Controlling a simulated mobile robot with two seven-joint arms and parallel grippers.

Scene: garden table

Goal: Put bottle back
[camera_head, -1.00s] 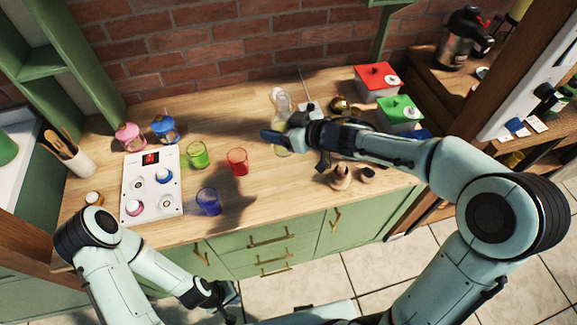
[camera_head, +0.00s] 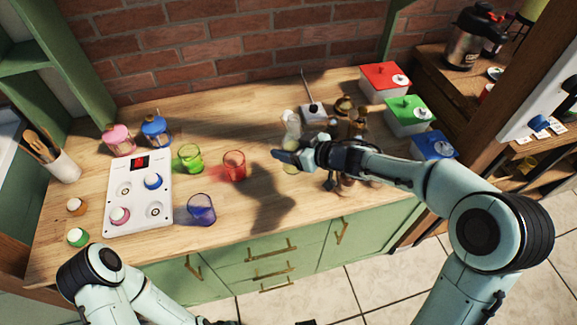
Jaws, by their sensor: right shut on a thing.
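A clear glass bottle (camera_head: 291,124) stands roughly upright at the middle right of the wooden counter. My right gripper (camera_head: 287,156) is shut on its lower part, reaching in from the right. The gripper and its shadow make it hard to tell whether the bottle's base touches the counter. My left arm comes in at the lower left, and its gripper fingers are cut off by the bottom edge.
Green (camera_head: 189,157), red (camera_head: 233,165) and blue (camera_head: 202,209) glasses stand left of the bottle. A white panel (camera_head: 125,194) lies further left. Red (camera_head: 385,83), green (camera_head: 410,115) and blue (camera_head: 434,146) lidded boxes stand right. Several brown items are partly behind my right arm.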

